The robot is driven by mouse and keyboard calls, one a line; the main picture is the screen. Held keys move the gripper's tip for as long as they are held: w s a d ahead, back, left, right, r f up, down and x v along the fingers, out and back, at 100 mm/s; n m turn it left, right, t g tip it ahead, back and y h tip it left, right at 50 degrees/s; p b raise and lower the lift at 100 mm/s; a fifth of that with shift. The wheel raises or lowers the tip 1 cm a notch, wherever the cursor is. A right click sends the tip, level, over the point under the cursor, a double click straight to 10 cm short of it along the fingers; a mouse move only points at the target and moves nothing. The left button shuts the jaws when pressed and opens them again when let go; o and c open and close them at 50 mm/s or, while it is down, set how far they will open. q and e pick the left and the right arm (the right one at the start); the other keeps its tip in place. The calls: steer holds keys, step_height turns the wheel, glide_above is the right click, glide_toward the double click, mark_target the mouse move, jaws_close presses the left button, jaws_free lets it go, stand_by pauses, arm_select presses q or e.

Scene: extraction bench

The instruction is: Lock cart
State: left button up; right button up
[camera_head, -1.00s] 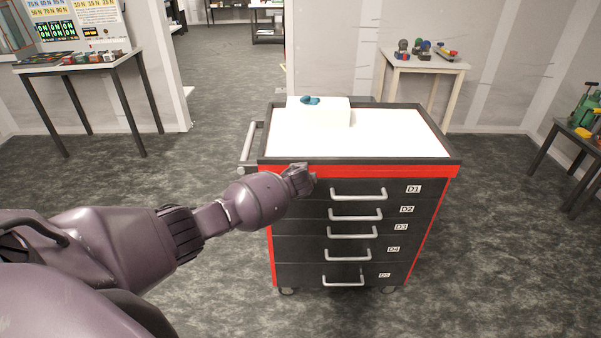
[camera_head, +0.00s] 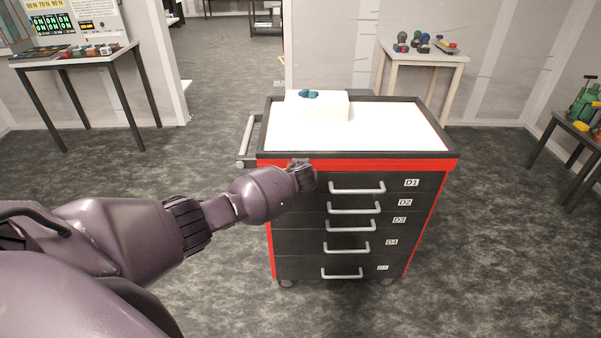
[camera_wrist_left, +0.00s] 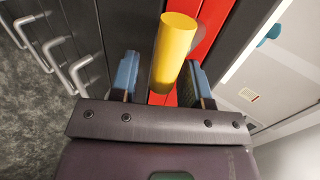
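The cart (camera_head: 352,161) stands in front of me, with a black top rim, red frame and a column of black drawers labelled D1 to D5, all looking closed. My left arm reaches to its upper left front corner; the wrist hides the fingers in the head view. In the left wrist view, the left gripper (camera_wrist_left: 163,78) has its two blue-padded fingers apart, on either side of a yellow cylinder (camera_wrist_left: 172,55) in front of the cart's red strip (camera_wrist_left: 212,30). A gap shows between the left finger and the cylinder. My right gripper is out of view.
A white box (camera_head: 318,108) with a small teal item (camera_head: 308,93) sits on the cart top. A push handle (camera_head: 248,140) juts from the cart's left side. Side tables stand at left (camera_head: 75,57), back right and far right. The floor around the cart is clear.

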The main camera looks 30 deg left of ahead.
arm_select(q)
steer(key=shift+o, duration=0.2)
steer(key=shift+r, duration=0.1)
steer(key=p+v, duration=0.2)
steer(key=v, duration=0.8)
steer(key=shift+s, duration=0.3)
steer(key=shift+d+r, duration=0.15)
